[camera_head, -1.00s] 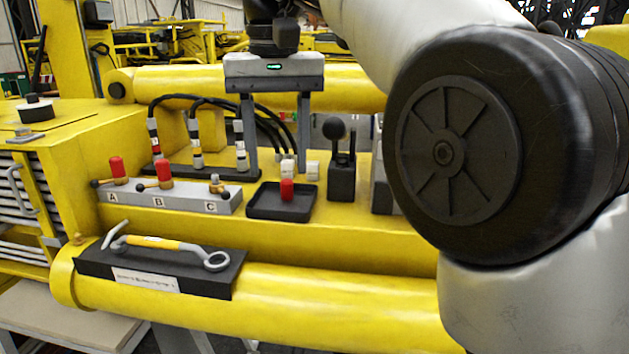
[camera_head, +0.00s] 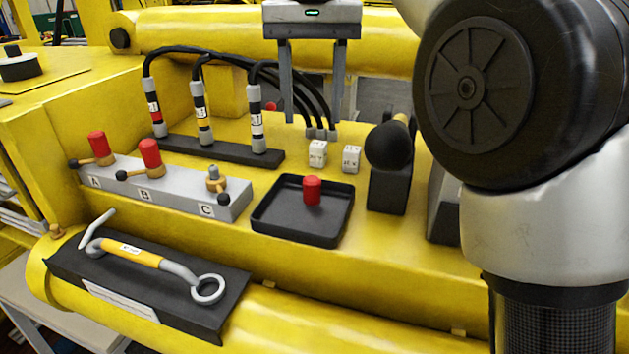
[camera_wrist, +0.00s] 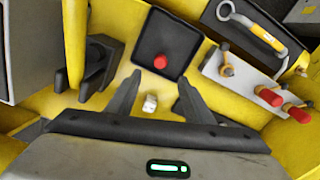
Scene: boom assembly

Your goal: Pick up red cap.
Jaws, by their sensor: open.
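A loose red cap (camera_head: 312,190) stands upright in a shallow black tray (camera_head: 264,222) on the yellow ledge. In the wrist view the red cap (camera_wrist: 160,62) is in the lower part of the tray (camera_wrist: 150,30), ahead of my fingers. My gripper (camera_head: 311,122) is open and empty, its fingers pointing down behind the tray in the head view. In the wrist view the fingertips of my gripper (camera_wrist: 158,79) are spread to either side, apart from the cap. Two more red caps sit on valve A (camera_head: 97,144) and valve B (camera_head: 150,153); valve C (camera_head: 215,180) has none.
Two small white blocks (camera_head: 317,153) (camera_head: 351,158) stand behind the tray. A black holder (camera_head: 388,190) with a round knob stands right of it. Black hoses (camera_head: 205,54) curve behind the valve block (camera_head: 180,190).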

